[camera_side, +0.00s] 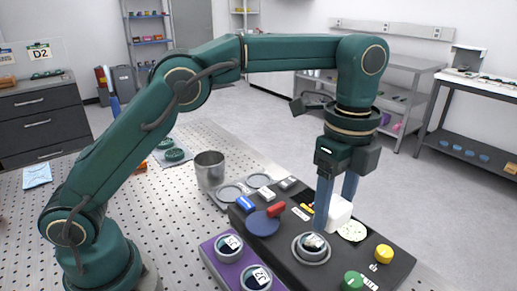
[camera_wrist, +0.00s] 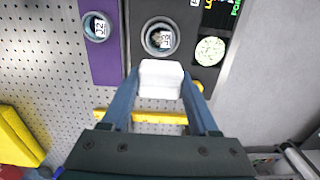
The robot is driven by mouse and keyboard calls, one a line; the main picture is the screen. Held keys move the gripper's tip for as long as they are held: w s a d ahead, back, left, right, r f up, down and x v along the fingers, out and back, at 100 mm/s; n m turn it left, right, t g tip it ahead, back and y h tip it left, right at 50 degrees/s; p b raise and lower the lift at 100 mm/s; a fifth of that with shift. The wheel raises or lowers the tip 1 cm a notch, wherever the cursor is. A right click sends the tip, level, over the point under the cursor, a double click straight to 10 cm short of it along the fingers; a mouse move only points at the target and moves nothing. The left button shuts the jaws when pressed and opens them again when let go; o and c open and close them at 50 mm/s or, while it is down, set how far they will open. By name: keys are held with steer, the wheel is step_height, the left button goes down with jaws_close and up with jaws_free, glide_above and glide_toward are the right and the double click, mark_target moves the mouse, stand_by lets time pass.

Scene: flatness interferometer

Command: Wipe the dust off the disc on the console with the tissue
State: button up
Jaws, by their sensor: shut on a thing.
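The black console (camera_side: 290,262) carries a grey ring holder with a dark, labelled disc (camera_side: 312,242) in it. The disc also shows in the wrist view (camera_wrist: 161,38), near the top middle; dust on it is too small to tell. My gripper (camera_side: 335,211) is shut on the white tissue (camera_side: 341,214), a thick pad between its blue fingers, seen in the wrist view (camera_wrist: 160,80) too. The tissue is beside the disc, behind and right of it in the side view. Whether it touches the console I cannot tell.
A purple tray (camera_side: 212,257) with two labelled discs in rings lies left of the console. The console also bears a yellow knob (camera_side: 383,254), a green knob (camera_side: 353,281), a speckled pale round pad (camera_side: 353,231) and a blue round pad (camera_side: 262,224). A metal cup (camera_side: 209,170) stands behind.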

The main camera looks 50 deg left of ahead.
mark_target(324, 251)
steer(key=shift+f, duration=3.55)
steer(key=shift+s+a+f, duration=0.15)
steer(key=shift+a, duration=2.5)
steer(key=shift+w+d, duration=0.2)
steer(key=shift+d, duration=2.35)
steer(key=shift+d+r, duration=0.15)
steer(key=shift+r, duration=3.9)
steer(key=shift+f, duration=0.1)
